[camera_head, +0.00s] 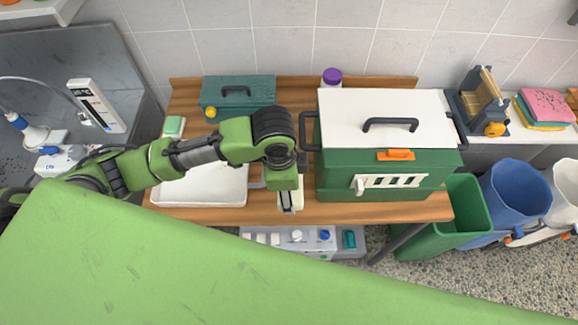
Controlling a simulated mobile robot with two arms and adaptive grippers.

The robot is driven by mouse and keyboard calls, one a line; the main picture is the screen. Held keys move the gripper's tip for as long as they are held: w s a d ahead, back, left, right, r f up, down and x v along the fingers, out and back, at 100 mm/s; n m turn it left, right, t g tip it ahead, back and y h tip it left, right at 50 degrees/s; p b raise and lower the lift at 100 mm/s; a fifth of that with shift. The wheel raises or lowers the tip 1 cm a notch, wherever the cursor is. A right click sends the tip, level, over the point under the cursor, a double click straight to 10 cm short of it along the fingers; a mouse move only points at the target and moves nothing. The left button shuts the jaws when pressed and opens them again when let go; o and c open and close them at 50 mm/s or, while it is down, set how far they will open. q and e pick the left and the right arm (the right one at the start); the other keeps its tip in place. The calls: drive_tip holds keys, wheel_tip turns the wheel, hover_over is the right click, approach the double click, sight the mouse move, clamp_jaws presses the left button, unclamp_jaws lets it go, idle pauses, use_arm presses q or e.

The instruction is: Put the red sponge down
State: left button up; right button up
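I cannot make out a red sponge in the head view. My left gripper (289,207) points down over the front of the wooden table (345,214), between the white tray and the green kennel box. Its fingers are small and mostly hidden by the green wrist, so I cannot tell if they are open or shut. A pale thing shows at the fingers, but I cannot tell what it is. My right gripper is not in view.
A white tray (215,190) and a teal toolbox (238,93) are on the table. The green kennel box (335,160) has a white lid (350,110). Folded pink, yellow and green cloths (546,105) lie far right. Green (470,210) and blue (515,195) bins stand right.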

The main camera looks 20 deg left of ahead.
use_arm(q)
drive_tip(key=w+a+f, duration=0.1)
drive_tip(key=w+f, duration=0.2)
drive_tip(key=w+a+f, duration=0.2)
drive_tip(key=w, duration=0.2)
drive_tip(key=w+a+f+b, duration=0.1)
drive_tip(key=w+f, duration=0.2)
drive_tip(key=w, duration=0.1)
drive_tip(key=shift+a+f, duration=0.3)
drive_tip(key=shift+w+a+f+b, duration=0.15)
drive_tip(key=shift+w+f+b, duration=0.2)
drive_tip(key=shift+w, duration=0.05)
drive_tip(key=f+b, duration=0.2)
drive_tip(key=b, duration=0.1)
drive_tip(key=f+b, duration=0.1)
drive_tip(key=shift+w+a+f+b, duration=0.1)
drive_tip(key=shift+w+f+b, duration=0.15)
drive_tip(key=shift+f+b, duration=0.05)
drive_tip(key=shift+r, duration=0.1)
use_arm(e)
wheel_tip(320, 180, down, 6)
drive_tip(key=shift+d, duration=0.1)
use_arm(q)
drive_tip(key=o, duration=1)
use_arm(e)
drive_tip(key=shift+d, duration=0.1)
